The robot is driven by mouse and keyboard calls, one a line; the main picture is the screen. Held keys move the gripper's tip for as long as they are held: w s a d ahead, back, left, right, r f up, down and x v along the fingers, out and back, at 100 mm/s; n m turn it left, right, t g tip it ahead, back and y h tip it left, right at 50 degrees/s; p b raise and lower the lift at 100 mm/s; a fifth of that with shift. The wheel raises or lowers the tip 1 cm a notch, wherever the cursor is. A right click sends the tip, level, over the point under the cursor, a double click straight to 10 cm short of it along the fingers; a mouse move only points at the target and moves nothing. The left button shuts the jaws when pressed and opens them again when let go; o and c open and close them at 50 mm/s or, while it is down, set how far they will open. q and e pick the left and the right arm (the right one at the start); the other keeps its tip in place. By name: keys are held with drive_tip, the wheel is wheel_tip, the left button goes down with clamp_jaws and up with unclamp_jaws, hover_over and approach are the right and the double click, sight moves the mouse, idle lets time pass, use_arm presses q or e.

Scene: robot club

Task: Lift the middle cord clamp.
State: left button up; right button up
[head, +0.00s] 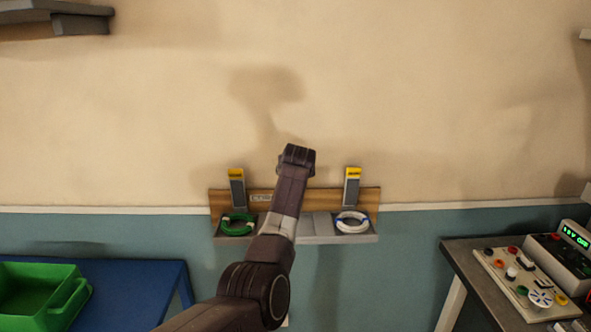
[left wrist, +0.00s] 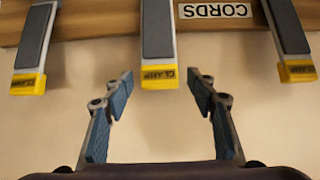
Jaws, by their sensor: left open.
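A wooden cord rack (head: 371,197) is on the wall, with yellow-tipped grey clamps. The left clamp (head: 237,188) and right clamp (head: 352,187) show in the head view; my left arm hides the middle one. In the left wrist view, which shows the rack upside down, the middle clamp (left wrist: 158,30) has its yellow tip between my left gripper's (left wrist: 160,77) open fingertips, with a gap on each side. Whether the fingers are level with it in depth I cannot tell. In the head view my left gripper (head: 298,156) is in front of the rack, its fingers hidden. My right gripper is not in view.
A green cord coil (head: 238,224) and a white cord coil (head: 352,222) lie on the rack's grey shelf. The other two clamps flank the middle one. A green bin (head: 40,290) sits on a blue table at left; a bench with electronics (head: 525,275) stands at right.

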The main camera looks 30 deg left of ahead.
use_arm(q)
drive_tip(key=v, duration=1)
idle(0.3)
